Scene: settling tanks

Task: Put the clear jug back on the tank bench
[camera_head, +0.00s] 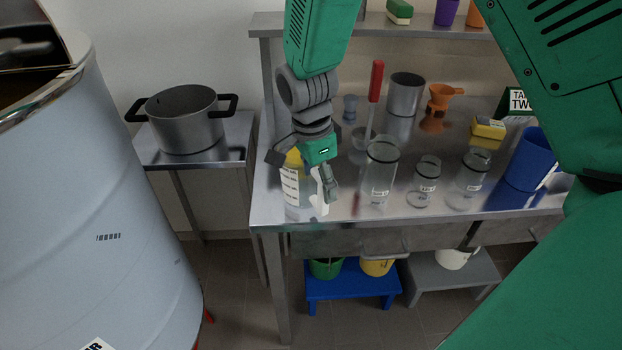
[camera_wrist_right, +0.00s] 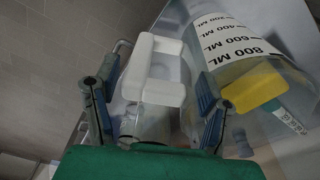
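The clear jug (camera_head: 291,190) stands upright at the front left of the steel tank bench (camera_head: 265,212). In the right wrist view the label (camera_wrist_right: 238,47), yellow part (camera_wrist_right: 254,89) and handle (camera_wrist_right: 158,85) show close up. My right gripper (camera_head: 306,176) is at the jug, partly covering it. In the wrist view its two fingers (camera_wrist_right: 157,70) are apart, one on each side of the handle, with no clear contact. My left gripper is not in view.
Glass jars (camera_head: 380,172), a red-handled tool (camera_head: 376,82), a grey cylinder (camera_head: 405,94), an orange funnel (camera_head: 437,105) and a blue container (camera_head: 530,160) stand on the bench. A pot (camera_head: 184,120) sits on a side table. A large drum (camera_head: 110,200) is at left.

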